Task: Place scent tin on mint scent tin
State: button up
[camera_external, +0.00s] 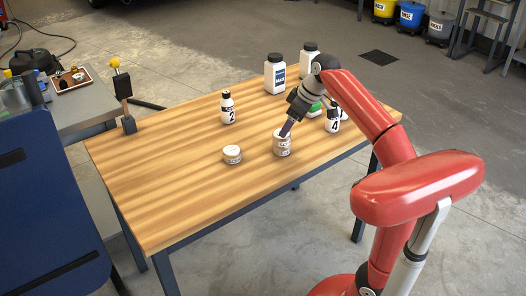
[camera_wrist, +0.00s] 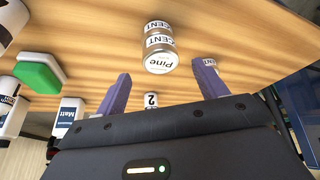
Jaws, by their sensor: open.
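Two white scent tins stand stacked on the wooden table, one directly on the other. The upper tin (camera_wrist: 160,61) has a lid reading "Pine"; the lower tin (camera_wrist: 157,27) has its lid hidden, so I cannot read its scent. The stack (camera_external: 282,147) also shows in the external view, upright. A third tin (camera_external: 232,154) stands alone to its left; in the wrist view it is partly hidden behind a finger (camera_wrist: 209,62). My gripper (camera_external: 284,132) is open and empty, at the top of the stack, with the fingers apart on either side of it.
A bottle marked 2 (camera_external: 228,108) stands behind the tins. A bottle marked 4 (camera_external: 333,122), a green block (camera_wrist: 40,70) and large white bottles (camera_external: 275,74) are at the back right. A yellow-topped post (camera_external: 122,85) is at the left edge. The table's front left is clear.

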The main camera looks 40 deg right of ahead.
jog(key=p+v, duration=0.1)
jog(key=v, duration=0.5)
jog(key=shift+r+p, duration=0.35)
jog(key=shift+p, duration=0.05)
jog(key=shift+s+d, duration=0.15)
jog(key=shift+s, duration=0.05)
jog(key=s+f+m+p, duration=0.1)
jog(key=s+f+m, duration=0.1)
jog(key=s+f, duration=0.3)
jog(key=s+f+m+t+h+p, duration=0.1)
jog(key=s+f, duration=0.4)
jog(key=f, duration=0.6)
jog(key=s+f+m+h+p, duration=0.1)
jog(key=s+f+m, duration=0.1)
jog(key=s+f, duration=0.3)
notch_tip(320, 180, down, 3)
jog(key=shift+a+f+m+p, duration=0.25)
jog(key=shift+a+m+p, duration=0.05)
jog(key=shift+a, duration=0.05)
jog(key=shift+s, duration=0.15)
